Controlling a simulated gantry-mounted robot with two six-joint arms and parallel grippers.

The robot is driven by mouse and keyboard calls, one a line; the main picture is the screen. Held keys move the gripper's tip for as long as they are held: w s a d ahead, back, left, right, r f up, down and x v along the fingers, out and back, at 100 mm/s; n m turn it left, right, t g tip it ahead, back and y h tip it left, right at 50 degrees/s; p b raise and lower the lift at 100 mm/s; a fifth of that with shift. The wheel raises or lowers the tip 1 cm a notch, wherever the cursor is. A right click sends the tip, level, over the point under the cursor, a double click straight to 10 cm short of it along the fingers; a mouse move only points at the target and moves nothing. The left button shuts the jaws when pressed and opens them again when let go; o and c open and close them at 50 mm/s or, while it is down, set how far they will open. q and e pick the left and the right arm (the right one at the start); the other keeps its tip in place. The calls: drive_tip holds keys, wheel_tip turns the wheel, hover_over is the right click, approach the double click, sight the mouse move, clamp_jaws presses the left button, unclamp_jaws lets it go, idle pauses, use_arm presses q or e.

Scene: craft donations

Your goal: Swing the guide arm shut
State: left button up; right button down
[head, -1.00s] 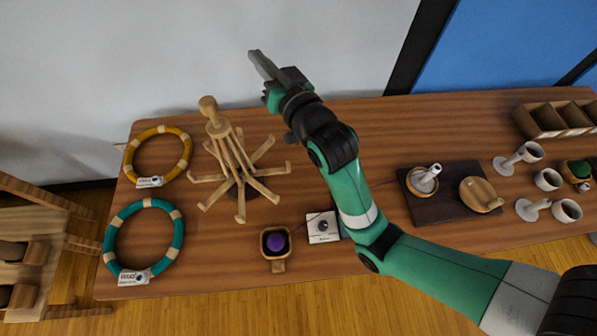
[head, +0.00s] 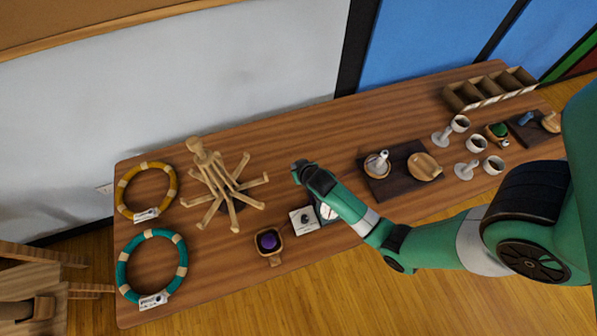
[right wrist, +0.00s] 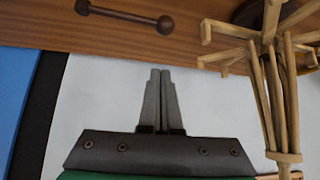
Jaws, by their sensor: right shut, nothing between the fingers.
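A dark brown rod with a ball end (right wrist: 125,13) shows above the table in the right wrist view; I take it for the guide arm, though its mount is out of frame. In the head view I cannot pick it out; my right arm covers that area. My right gripper (right wrist: 160,72) is shut and empty, its fingers side by side and apart from the rod. In the head view its wrist is beside the wooden swift, with the fingers hidden. The swift (head: 217,175) also shows in the right wrist view (right wrist: 270,95), right of the fingers. My left gripper is not in view.
A white box with a dark knob (head: 303,219) and a wooden bowl with purple yarn (head: 268,241) sit near the table's front edge. Yellow (head: 146,167) and teal (head: 128,270) rings lie left. A dark board (head: 408,192) with small wares lies right. The back middle is clear.

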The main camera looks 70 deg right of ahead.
drive_tip(key=b+x, duration=0.1)
drive_tip(key=x, duration=0.5)
use_arm(q)
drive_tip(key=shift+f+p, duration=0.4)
drive_tip(key=shift+p, duration=0.3)
use_arm(e)
drive_tip(key=s+a, duration=0.3)
drive_tip(key=shift+f, duration=0.1)
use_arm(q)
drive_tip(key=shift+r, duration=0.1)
use_arm(e)
drive_tip(key=shift+a, duration=0.15)
use_arm(q)
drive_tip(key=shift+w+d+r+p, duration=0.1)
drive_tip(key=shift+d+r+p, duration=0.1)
drive_tip(key=shift+p, duration=0.1)
use_arm(e)
drive_tip(key=shift+s+a+n, duration=0.15)
drive_tip(key=shift+n, duration=0.15)
